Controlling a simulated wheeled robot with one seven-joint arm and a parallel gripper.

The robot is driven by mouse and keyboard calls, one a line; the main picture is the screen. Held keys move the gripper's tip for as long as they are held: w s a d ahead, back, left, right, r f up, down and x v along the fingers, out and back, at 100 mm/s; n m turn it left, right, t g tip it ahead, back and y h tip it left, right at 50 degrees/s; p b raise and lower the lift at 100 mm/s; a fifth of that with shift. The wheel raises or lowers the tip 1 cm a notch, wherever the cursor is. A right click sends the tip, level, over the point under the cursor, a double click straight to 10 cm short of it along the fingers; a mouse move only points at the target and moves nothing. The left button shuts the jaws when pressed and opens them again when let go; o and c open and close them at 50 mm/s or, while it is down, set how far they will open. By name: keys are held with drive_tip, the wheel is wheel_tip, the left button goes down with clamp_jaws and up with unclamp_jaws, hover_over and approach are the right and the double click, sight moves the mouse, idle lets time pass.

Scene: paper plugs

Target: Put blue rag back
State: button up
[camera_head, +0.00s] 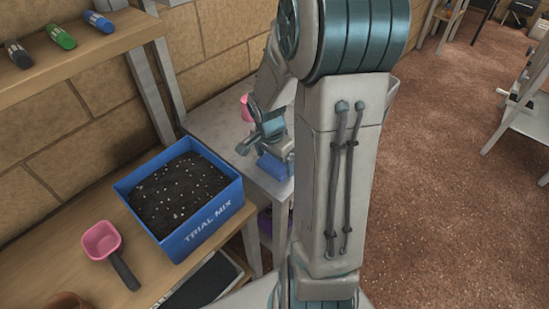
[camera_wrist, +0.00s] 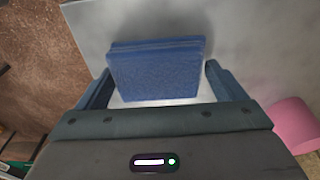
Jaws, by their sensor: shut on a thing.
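The blue rag (camera_wrist: 156,72) is a folded, flat block with layered edges, seen between my gripper's fingers in the wrist view. In the head view the blue rag (camera_head: 273,167) shows just below my gripper (camera_head: 272,152), at the grey metal table (camera_head: 215,122). My gripper (camera_wrist: 158,70) is shut on the rag and points down over the light grey tabletop. Whether the rag touches the tabletop is hard to tell. My arm hides part of the table in the head view.
A pink object (camera_head: 246,107) stands behind my gripper, and at the right in the wrist view (camera_wrist: 297,123). A blue box of soil (camera_head: 212,220) and a pink scoop (camera_head: 102,240) rest on the wooden bench. A shelf (camera_head: 75,68) holds several markers. Open floor lies right.

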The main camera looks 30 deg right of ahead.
sight(271, 165)
drive_tip(key=o, duration=0.7)
wheel_tip(271, 165, up, 12)
drive_tip(key=a+p, duration=0.1)
drive_tip(key=a, duration=0.1)
drive_tip(key=s+a+r+n+t, duration=0.1)
drive_tip(key=s+a+n, duration=0.2)
drive_tip(key=s+n, duration=0.1)
drive_tip(key=s+a+r+n+y, duration=0.1)
drive_tip(key=s+a+n, duration=0.2)
drive_tip(key=s+n, duration=0.1)
drive_tip(key=s+a+r+n+t, duration=0.1)
drive_tip(key=s+a+n, duration=0.2)
drive_tip(key=n, duration=0.3)
drive_tip(key=shift+s+a+r+t, duration=0.3)
drive_tip(key=shift+s+a, duration=0.1)
drive_tip(key=shift+s, duration=0.3)
